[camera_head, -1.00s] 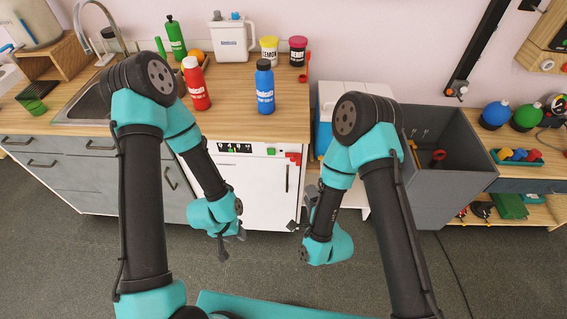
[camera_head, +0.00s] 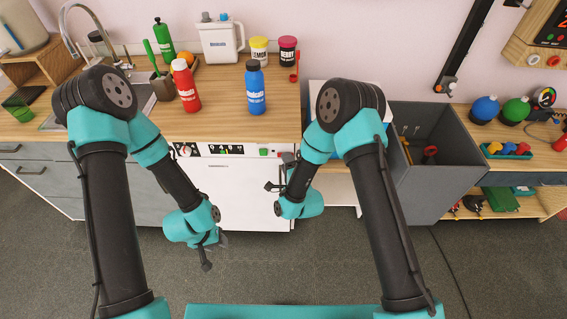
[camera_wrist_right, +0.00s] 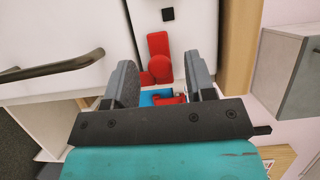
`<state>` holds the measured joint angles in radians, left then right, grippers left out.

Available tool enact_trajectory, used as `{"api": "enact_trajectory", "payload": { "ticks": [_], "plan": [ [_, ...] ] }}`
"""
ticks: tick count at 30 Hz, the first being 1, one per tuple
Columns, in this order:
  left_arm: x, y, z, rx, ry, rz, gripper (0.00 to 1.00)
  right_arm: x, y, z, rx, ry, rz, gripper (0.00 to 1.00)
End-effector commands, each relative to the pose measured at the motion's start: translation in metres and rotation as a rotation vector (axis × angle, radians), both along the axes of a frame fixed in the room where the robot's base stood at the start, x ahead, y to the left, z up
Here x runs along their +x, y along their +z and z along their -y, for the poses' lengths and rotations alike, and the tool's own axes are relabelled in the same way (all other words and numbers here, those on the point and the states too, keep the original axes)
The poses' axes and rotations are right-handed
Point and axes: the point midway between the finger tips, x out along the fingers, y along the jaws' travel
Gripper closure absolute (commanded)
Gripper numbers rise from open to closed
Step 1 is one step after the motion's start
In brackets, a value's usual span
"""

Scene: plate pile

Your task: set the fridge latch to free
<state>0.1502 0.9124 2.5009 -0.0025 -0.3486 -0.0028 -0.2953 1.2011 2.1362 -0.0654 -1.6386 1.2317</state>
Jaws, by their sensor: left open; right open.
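A red latch (camera_wrist_right: 158,46) with a round knob is on the white fridge front (camera_head: 245,185), near its upper right edge. In the right wrist view the red bar runs roughly upright, and a smaller red piece with blue beside it shows below the knob. My right gripper (camera_wrist_right: 160,75) is open, its fingers on either side of the knob in that view; I cannot tell whether they touch it. In the head view my right gripper (camera_head: 275,173) is at the fridge's upper right and hides most of the latch. My left gripper (camera_head: 211,250) is open and empty, low in front of the fridge.
A dark handle (camera_wrist_right: 52,68) sticks out left of the latch in the right wrist view. The wooden counter (camera_head: 215,125) above holds a red bottle (camera_head: 186,88) and a blue bottle (camera_head: 255,90). A grey bin (camera_head: 440,175) stands to the right.

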Motion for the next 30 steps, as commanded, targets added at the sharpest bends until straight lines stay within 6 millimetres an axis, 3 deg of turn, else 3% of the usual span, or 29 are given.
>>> {"api": "enact_trajectory", "payload": {
  "ticks": [8,23,30],
  "plan": [
    [0.0,0.0,0.0,0.0,0.0,0.0,0.57,0.0008,-0.0001,0.0002,0.0,-0.001,-0.001,0.5],
    [0.0,0.0,0.0,0.0,0.0,0.0,0.57,0.0006,-0.0001,0.0002,0.0,-0.001,-0.001,0.98],
    [0.0,0.0,0.0,0.0,0.0,0.0,0.57,0.0006,-0.0001,0.0001,0.0,-0.001,-0.001,1.0]
  ]
}}
